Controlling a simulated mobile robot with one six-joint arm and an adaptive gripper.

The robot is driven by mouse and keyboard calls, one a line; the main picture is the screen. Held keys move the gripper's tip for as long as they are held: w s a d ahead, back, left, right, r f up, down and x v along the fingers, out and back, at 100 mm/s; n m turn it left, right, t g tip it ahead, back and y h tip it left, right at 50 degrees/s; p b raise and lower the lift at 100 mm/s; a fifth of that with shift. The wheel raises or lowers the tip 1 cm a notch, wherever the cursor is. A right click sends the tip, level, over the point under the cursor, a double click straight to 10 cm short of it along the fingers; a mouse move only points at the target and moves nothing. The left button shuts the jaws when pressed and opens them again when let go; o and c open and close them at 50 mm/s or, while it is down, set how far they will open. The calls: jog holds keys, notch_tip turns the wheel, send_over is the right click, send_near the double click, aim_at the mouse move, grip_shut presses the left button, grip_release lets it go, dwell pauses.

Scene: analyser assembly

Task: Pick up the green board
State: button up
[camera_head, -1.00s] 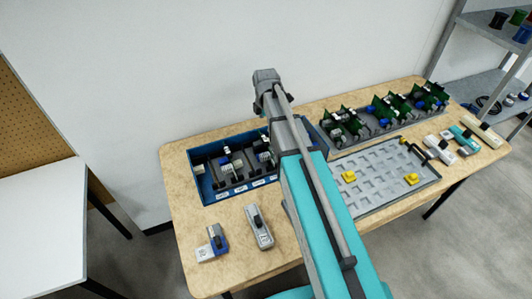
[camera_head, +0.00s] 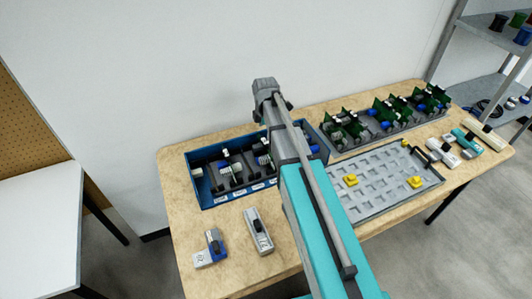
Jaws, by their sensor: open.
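Several green boards (camera_head: 347,119) stand upright in a long grey rack at the back right of the wooden table. More of them, such as the board at the rack's right end (camera_head: 432,96), carry blue and light parts. Which one the task means I cannot tell. My teal and grey arm rises through the middle of the view, its upper end in front of the wall. My gripper cannot be made out; the arm hides the table behind it.
A blue bin (camera_head: 205,193) with dark dividers and labels sits at the left. Loose devices lie at the front left (camera_head: 211,250) and far right (camera_head: 481,135). A shelf stands right.

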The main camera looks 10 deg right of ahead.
aim_at(265, 140)
jog(key=shift+w+a+f+b, duration=0.1)
jog(key=shift+w+f+b, duration=0.05)
jog(key=shift+f+b, duration=2.3)
jog(key=c, duration=1)
jog(key=shift+o, duration=0.2)
notch_tip(265, 140, up, 18)
jog(key=p, duration=1.8)
